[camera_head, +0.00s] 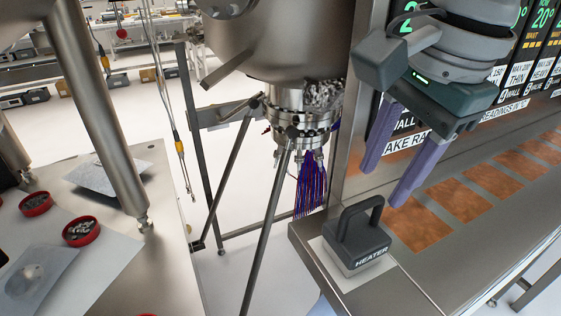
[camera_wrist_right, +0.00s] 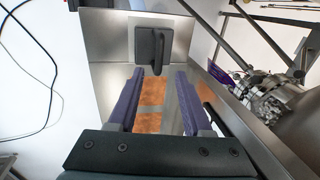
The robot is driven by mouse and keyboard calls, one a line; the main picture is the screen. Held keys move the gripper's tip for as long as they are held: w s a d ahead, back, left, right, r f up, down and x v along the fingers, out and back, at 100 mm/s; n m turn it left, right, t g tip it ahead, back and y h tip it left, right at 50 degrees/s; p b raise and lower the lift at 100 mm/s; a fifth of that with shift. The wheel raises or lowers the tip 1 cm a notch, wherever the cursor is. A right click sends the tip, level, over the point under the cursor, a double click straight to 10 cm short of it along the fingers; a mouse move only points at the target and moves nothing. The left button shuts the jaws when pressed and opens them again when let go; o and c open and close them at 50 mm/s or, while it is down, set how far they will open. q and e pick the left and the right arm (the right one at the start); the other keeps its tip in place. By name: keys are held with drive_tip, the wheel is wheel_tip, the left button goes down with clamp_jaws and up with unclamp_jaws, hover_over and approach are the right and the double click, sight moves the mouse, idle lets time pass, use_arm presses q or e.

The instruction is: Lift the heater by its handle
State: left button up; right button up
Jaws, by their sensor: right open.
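The heater (camera_head: 358,243) is a dark grey block with an arched handle on top and the word HEATER on its front. It sits on a pale square at the near left corner of the steel bench (camera_head: 448,262). In the right wrist view the heater (camera_wrist_right: 146,48) and its handle lie beyond the fingertips. My right gripper (camera_head: 383,185) has two purple fingers, open and empty, above and to the right of the heater. The fingers also show in the right wrist view (camera_wrist_right: 157,75), apart from the handle. My left gripper is not in view.
Several copper squares (camera_head: 463,200) line the bench. A display panel (camera_head: 531,50) stands behind it. Left of the heater, a metal chamber (camera_head: 275,40) hangs with blue and red wires (camera_head: 310,187) below. A steel table (camera_head: 165,250) with red dishes (camera_head: 82,231) is at left.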

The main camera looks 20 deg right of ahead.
sight(372, 199)
drive_tip(key=f, duration=0.3)
drive_tip(key=f+p, duration=0.1)
drive_tip(key=f, duration=0.1)
drive_tip(key=shift+w+a+f, duration=0.15)
drive_tip(key=shift+w+f, duration=0.1)
drive_tip(key=shift+w, duration=0.15)
clamp_jaws()
drive_tip(key=shift+r, duration=0.1)
idle(0.9)
